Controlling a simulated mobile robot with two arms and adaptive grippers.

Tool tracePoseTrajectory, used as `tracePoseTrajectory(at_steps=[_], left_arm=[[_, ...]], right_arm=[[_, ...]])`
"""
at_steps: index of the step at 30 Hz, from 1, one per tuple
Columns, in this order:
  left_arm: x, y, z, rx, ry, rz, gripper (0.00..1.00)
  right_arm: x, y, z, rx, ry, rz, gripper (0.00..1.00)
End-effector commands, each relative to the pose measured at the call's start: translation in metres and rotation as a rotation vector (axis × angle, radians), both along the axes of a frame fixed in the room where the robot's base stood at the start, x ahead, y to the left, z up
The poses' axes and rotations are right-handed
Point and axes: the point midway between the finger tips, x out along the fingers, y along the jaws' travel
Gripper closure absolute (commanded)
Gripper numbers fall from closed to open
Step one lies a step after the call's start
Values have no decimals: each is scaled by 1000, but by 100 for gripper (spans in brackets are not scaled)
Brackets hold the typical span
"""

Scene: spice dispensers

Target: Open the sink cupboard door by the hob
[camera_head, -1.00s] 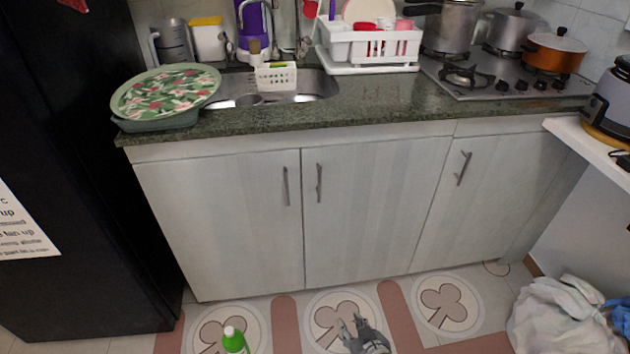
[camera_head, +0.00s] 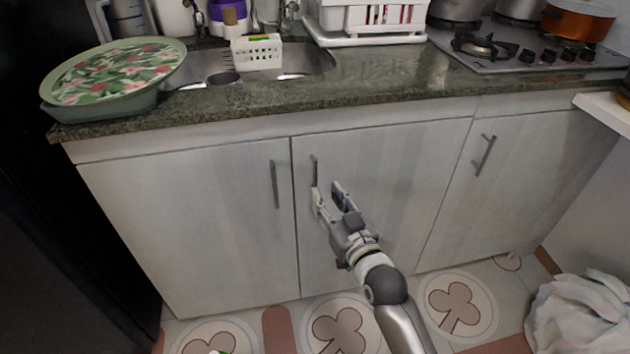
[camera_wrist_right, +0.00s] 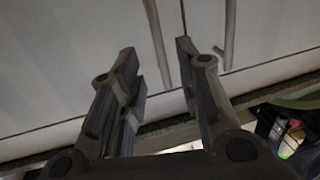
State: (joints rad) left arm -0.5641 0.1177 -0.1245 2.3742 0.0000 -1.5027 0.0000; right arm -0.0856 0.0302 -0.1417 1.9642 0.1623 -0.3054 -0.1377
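The middle cupboard door (camera_head: 385,200) under the counter is pale wood and shut, with a slim vertical handle (camera_head: 315,170) near its left edge. My right gripper (camera_head: 327,188) is open in front of this door, its fingertips just below and around the handle's lower end. In the right wrist view the door is upside down, and the handle (camera_wrist_right: 158,42) appears between the two open fingers (camera_wrist_right: 155,50). I cannot tell whether they touch it. The left door (camera_head: 190,225) is also shut, with its handle (camera_head: 274,184) beside the seam. My left gripper is out of view.
The green stone counter (camera_head: 400,88) overhangs the doors, with the sink (camera_head: 300,62) and hob (camera_head: 530,58) above. A right-hand door (camera_head: 510,180) is shut. A white bag (camera_head: 580,315) lies on the floor at right. A dark appliance stands at left.

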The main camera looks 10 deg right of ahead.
Motion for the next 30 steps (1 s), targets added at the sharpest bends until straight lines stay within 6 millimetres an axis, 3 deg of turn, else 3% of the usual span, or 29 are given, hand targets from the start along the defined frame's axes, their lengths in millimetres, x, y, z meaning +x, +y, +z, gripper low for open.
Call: tracePoseTrajectory(at_steps=[8, 12, 25, 30], left_arm=[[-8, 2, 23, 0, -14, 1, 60], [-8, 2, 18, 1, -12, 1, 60], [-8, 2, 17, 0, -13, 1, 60], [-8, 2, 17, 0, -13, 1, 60]], right_arm=[[46, 9, -1, 2, -1, 0, 68], [61, 12, -1, 2, 0, 0, 68], [70, 14, -1, 1, 2, 0, 68], [70, 14, -1, 1, 2, 0, 88]])
